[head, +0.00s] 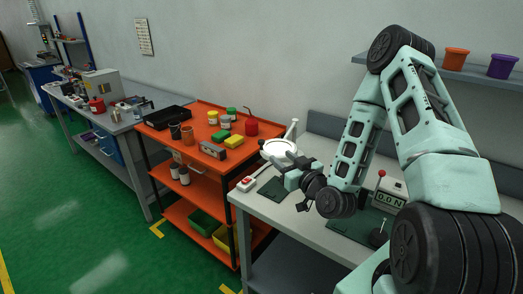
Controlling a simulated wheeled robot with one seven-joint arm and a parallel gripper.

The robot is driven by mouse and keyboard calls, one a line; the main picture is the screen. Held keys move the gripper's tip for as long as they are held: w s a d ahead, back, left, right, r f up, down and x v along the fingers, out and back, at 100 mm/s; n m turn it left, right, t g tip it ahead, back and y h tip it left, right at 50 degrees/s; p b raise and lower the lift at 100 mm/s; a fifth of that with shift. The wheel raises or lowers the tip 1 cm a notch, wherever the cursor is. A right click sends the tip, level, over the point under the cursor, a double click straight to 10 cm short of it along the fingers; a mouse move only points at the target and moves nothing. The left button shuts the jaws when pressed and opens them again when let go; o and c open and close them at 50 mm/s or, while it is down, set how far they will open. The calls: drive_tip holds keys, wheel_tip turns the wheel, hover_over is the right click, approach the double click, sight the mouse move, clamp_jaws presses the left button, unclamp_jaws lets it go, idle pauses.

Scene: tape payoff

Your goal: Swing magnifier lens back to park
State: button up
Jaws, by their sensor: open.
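The magnifier lens (281,147) is a pale round disc in a white rim near the left end of the grey workbench (243,205). A short white post (293,129) rises just behind it. My gripper (279,162) is at the near side of the lens, with its fingers close to the rim. It is open; I cannot tell whether a finger touches the lens. My wrist and arm hide part of the bench behind. No park mark or rest can be made out.
A box with a numeric display (390,198) and a red-knobbed lever (381,175) stand right of my wrist. A dark mat (271,188) and a small red-and-white box (247,183) lie at the bench's left. An orange cart (205,172) stands beyond. Orange (456,60) and purple (502,66) pots sit on a shelf.

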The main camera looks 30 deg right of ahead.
sight(263, 142)
drive_tip(key=w+b, duration=0.2)
drive_tip(key=w, duration=0.4)
drive_tip(key=w+b, duration=0.2)
drive_tip(key=w, duration=0.3)
drive_tip(key=shift+w+d+r, duration=0.15)
drive_tip(key=shift+w+d, duration=0.05)
drive_tip(key=shift+w, duration=0.7)
clamp_jaws()
